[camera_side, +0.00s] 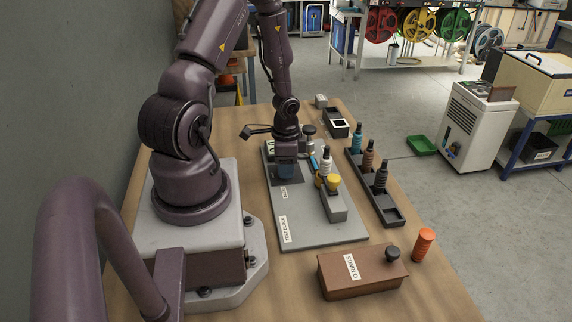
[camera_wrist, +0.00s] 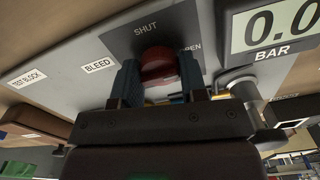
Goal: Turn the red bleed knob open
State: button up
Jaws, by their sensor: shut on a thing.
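The red bleed knob (camera_wrist: 157,62) is round and sits on a dark square plate (camera_wrist: 118,40) lettered SHUT and OPEN. Its turn mark, if it has one, cannot be made out. My gripper (camera_wrist: 158,70) is shut on the knob, one blue finger on each side. In the side view my gripper (camera_side: 287,170) is low over the grey test block (camera_side: 310,230) and hides the knob. A white BLEED label (camera_wrist: 99,65) is left of the plate. A display (camera_wrist: 280,22) reads 0.0 BAR.
A grey block with yellow fittings (camera_side: 333,182) and a white-bodied bottle-shaped part (camera_side: 325,162) stand right of my gripper. A dark tray (camera_side: 392,212) holds several bottle-shaped parts. A brown O-rings box (camera_side: 350,285) and an orange cylinder (camera_side: 424,244) are at the front.

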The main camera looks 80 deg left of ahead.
dwell(0.4)
jog(key=o, duration=0.9)
notch_tip(320, 180, up, 13)
dwell(0.6)
